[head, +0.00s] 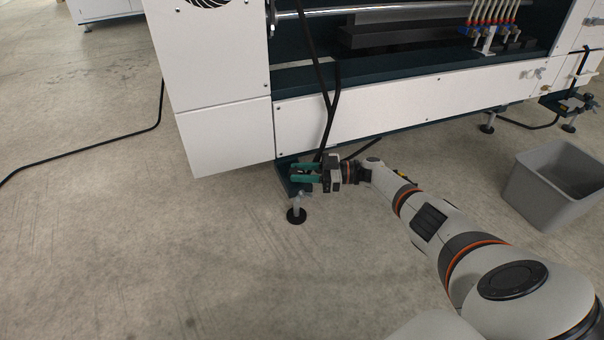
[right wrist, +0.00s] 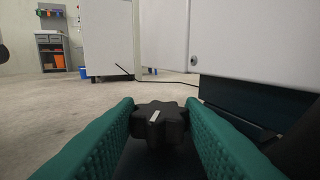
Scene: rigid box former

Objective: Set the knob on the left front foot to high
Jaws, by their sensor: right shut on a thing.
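The left front foot (head: 296,215) is a dark round pad on a short metal stem under the machine's front left corner. My right gripper (head: 292,171) reaches in from the right just above it, with green fingers. In the right wrist view the dark lobed knob (right wrist: 160,124) sits between the far ends of the two fingers (right wrist: 160,130), which are shut on it from both sides. A white pointer mark on its top points mostly away from the camera. The setting labels cannot be read. In the head view the fingers hide the knob. My left gripper is out of view.
The white machine panel (head: 224,135) hangs just above and behind the gripper. Dark cables (head: 330,115) run down the front close to it. A grey bin (head: 550,190) stands on the floor at right. The floor at front left is clear.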

